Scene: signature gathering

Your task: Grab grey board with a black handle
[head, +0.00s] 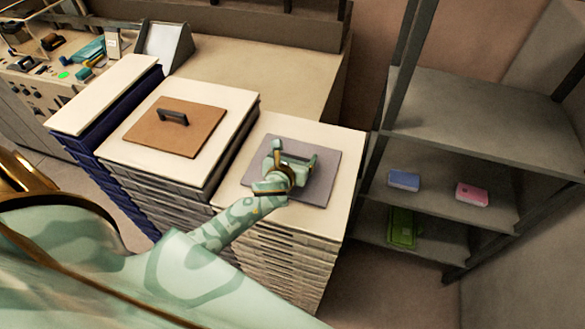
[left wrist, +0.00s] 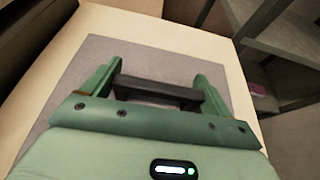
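The grey board (head: 318,192) lies flat on the white top of the right-hand drawer stack in the head view. It also fills much of the left wrist view (left wrist: 75,85). Its black handle (left wrist: 158,91) shows in the left wrist view between the two fingers of my left gripper. My left gripper (head: 291,160) is over the board, with its fingers spread apart at either end of the handle. The left gripper's fingers (left wrist: 157,82) look open in the left wrist view. Whether they touch the handle I cannot tell. My right gripper is not in view.
A brown board (head: 195,132) with a dark handle lies on the neighbouring drawer stack to the left. A grey shelf unit (head: 470,110) stands at the right, holding a blue box (head: 404,180), a pink box (head: 472,194) and a green item (head: 402,227). A desk is behind.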

